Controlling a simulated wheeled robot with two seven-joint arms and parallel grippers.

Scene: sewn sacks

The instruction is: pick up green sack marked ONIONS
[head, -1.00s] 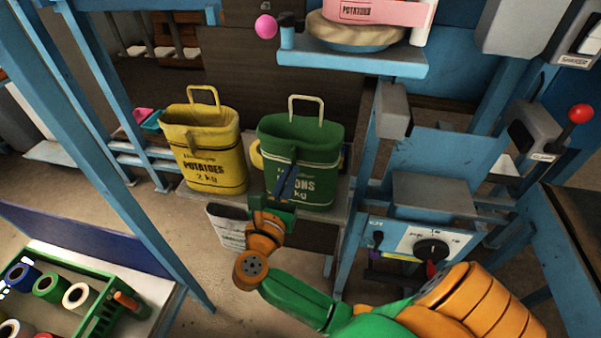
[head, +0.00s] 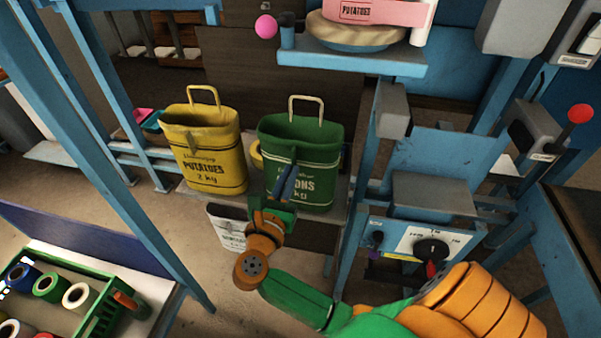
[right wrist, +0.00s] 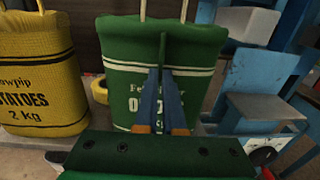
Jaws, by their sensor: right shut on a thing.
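The green sack marked ONIONS (head: 318,150) stands upright on a shelf, open at the top with a pale loop handle above it. Part of its lettering is hidden behind my right gripper. My right gripper (head: 290,170) reaches up to the sack's front and is shut on a fold of its front cloth. In the right wrist view the green sack (right wrist: 125,75) fills the middle, and the two blue fingers of the gripper (right wrist: 167,60) meet at a raised green strip below the rim. My left gripper is not in view.
A yellow POTATOES sack (head: 207,150) stands close on the left. Blue machine frame with a dial (head: 432,248) is close on the right. A shelf above holds a pink POTATOES sack (head: 375,12). A green crate of thread spools (head: 100,318) is at lower left.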

